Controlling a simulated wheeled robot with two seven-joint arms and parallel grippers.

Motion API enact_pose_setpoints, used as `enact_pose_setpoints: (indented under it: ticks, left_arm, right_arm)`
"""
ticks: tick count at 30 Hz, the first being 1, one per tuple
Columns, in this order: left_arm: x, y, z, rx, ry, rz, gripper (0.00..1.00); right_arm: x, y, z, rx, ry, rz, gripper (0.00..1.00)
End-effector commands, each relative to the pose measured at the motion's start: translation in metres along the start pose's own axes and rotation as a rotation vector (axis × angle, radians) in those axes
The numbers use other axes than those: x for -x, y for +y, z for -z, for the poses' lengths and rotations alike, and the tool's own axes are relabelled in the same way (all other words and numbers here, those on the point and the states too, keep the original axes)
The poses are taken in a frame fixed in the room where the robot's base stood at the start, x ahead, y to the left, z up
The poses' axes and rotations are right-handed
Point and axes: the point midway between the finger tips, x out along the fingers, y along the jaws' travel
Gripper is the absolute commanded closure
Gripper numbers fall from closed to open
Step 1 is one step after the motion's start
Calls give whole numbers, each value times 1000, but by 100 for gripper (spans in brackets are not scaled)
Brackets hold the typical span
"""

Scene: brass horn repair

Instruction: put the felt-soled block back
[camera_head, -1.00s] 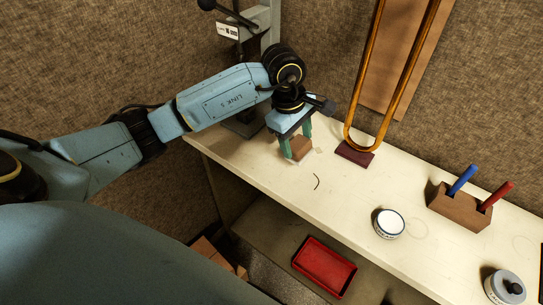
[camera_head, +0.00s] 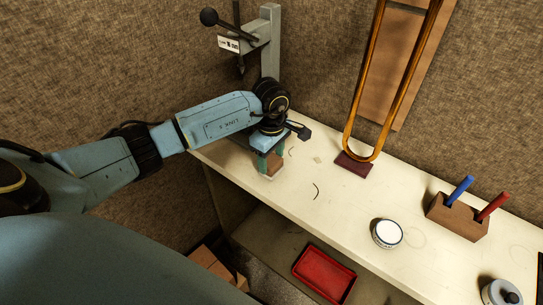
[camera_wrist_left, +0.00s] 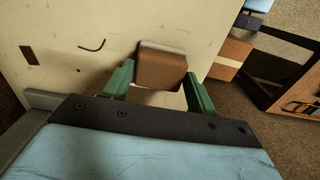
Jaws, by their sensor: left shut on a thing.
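The felt-soled block (camera_head: 274,161) is a small brown block with a pale sole. My left gripper (camera_head: 271,167) is shut on it, with green fingers on both sides, low over the left end of the bench near its front edge. In the left wrist view the block (camera_wrist_left: 162,70) sits between the green fingers, its pale layer on the far side. Whether the sole touches the bench top cannot be told. My right gripper is not in view.
The cream bench (camera_head: 345,208) carries a dark pad (camera_head: 354,164) under a brass slide (camera_head: 396,75), a white bowl (camera_head: 388,233), a wooden holder (camera_head: 457,216) with blue and red handles and a grey tin (camera_head: 500,293). A grey press stand (camera_head: 270,45) rises behind my arm. A red tray (camera_head: 323,273) lies below.

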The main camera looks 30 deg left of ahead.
Motion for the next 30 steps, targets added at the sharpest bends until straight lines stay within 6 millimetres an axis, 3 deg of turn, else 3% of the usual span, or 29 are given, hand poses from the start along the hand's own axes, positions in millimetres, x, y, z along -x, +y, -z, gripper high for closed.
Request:
enact_pose_setpoints:
  ticks: [5,6,11,22,30]
  left_arm:
    - [-2,0,0,0,0,-2,61]
    - [-2,0,0,0,0,-2,41]
    - [-2,0,0,0,0,-1,21]
    - [5,1,0,0,0,-4,21]
    - [55,2,1,0,2,-8,21]
  right_arm:
    - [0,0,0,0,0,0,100]
    - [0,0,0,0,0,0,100]
    - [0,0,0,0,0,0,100]
    - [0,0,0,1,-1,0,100]
    - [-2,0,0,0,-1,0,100]
